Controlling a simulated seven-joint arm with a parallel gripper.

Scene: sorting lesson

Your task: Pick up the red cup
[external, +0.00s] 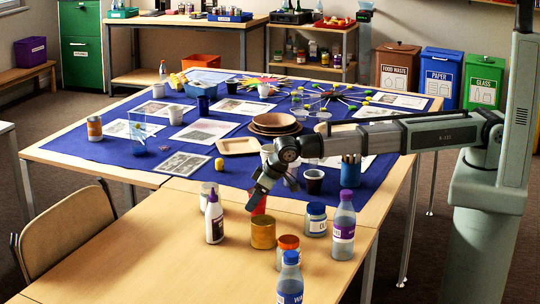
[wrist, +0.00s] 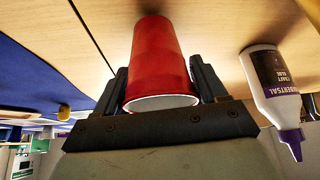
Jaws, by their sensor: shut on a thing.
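The red cup (wrist: 160,60) is between the two fingers of my gripper (wrist: 162,84) in the wrist view, its pale rim toward the palm. My gripper is shut on it, one finger on each side. In the external view my gripper (external: 257,194) points down near the front edge of the blue cloth, and part of the red cup (external: 259,206) shows below it. The cup's lower part is hidden there behind a gold tin (external: 263,233). I cannot tell whether the cup touches the table.
A white glue bottle (external: 214,220) stands close to the left; it also shows in the wrist view (wrist: 268,85). A blue-lidded jar (external: 316,220), a purple-labelled bottle (external: 343,232) and an orange-lidded jar (external: 288,252) stand to the right. The wooden table's front left (external: 130,265) is clear.

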